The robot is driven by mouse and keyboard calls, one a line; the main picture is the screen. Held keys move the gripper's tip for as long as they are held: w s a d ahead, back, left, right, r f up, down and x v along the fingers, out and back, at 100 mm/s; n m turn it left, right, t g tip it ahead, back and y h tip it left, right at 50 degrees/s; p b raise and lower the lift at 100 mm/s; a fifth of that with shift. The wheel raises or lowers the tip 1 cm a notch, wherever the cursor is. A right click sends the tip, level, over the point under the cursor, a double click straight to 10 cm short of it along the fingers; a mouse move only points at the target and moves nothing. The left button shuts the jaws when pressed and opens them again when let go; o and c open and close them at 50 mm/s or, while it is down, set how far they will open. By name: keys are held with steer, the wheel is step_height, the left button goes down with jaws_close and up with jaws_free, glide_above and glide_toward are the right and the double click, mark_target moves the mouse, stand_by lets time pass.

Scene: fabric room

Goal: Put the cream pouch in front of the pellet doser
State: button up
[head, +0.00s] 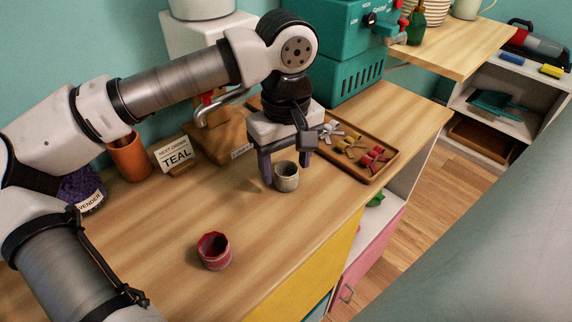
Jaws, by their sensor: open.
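A small cream ribbed cup-like pouch (287,177) stands upright on the wooden counter, near its middle. My gripper (285,172) points down over it, open, with one purple finger on each side of the pouch. I cannot tell whether the fingers touch it. A device with a curved metal lever on a wooden base (212,140) stands behind and left of my gripper, partly hidden by my arm. It may be the pellet doser, but its small tag is too small to read surely.
A red pouch (215,251) stands nearer on the counter (160,240). A wooden tray (372,171) of coloured bows lies right of my gripper, before a teal machine (346,75). A "TEAL" sign (175,155), orange pot (129,156) and purple lavender bag (82,190) stand left.

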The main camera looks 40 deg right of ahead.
step_height(320, 180, up, 11)
steer(key=p, duration=0.1)
steer(key=shift+f, duration=0.15)
stand_by(0.5)
